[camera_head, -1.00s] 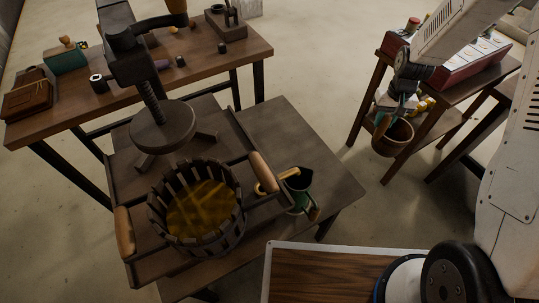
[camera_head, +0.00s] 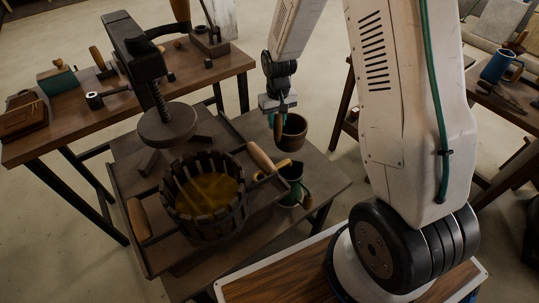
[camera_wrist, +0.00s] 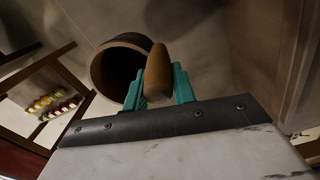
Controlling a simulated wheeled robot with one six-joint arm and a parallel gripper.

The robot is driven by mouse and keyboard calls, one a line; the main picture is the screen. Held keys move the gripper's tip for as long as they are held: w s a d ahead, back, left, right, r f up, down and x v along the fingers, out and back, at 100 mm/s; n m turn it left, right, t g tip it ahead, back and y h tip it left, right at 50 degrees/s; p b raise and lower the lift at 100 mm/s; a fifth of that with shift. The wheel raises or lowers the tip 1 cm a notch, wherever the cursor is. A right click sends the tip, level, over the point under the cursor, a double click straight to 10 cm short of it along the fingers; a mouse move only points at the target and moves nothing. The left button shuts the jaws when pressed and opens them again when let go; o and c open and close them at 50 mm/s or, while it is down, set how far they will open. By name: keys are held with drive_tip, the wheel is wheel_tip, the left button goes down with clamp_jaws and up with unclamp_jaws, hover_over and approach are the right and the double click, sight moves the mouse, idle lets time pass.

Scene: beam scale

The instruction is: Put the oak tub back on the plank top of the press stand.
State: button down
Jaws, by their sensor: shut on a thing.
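The oak tub (camera_head: 296,132) is a small brown round vessel with an upright handle piece. My gripper (camera_head: 278,112) is shut on that handle piece and holds the tub beyond the back right edge of the press stand's plank top (camera_head: 328,180) in the head view. I cannot tell its height over the plank. The wrist view shows the green fingers (camera_wrist: 160,90) on either side of the handle and the tub's dark open mouth (camera_wrist: 116,72). The press stand carries the screw press (camera_head: 167,127) and a slatted basket (camera_head: 205,225) of yellow liquid.
A green jug (camera_head: 293,185) stands on the plank top near the tub, right of the basket tray's wooden handle (camera_head: 262,157). A workbench (camera_head: 130,100) with tools stands behind left. A table with a blue jug (camera_head: 497,66) is at right. Bare plank shows around the green jug.

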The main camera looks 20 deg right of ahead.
drive_tip(key=s+r+m, duration=0.1)
drive_tip(key=s+r, duration=0.3)
drive_tip(key=s, duration=0.1)
approach(282, 142)
drive_tip(key=shift+m, duration=0.3)
drive_tip(key=s+f, duration=0.1)
drive_tip(key=s+a+f, duration=0.1)
drive_tip(key=f, duration=0.1)
drive_tip(key=s+a+f, duration=0.1)
drive_tip(key=f, duration=0.1)
drive_tip(key=shift+s+f, duration=0.2)
drive_tip(key=shift+s, duration=0.15)
drive_tip(key=shift+f, duration=0.2)
drive_tip(key=c, duration=1.1)
unclamp_jaws()
drive_tip(key=shift+c, duration=0.2)
drive_tip(key=shift+r, duration=0.15)
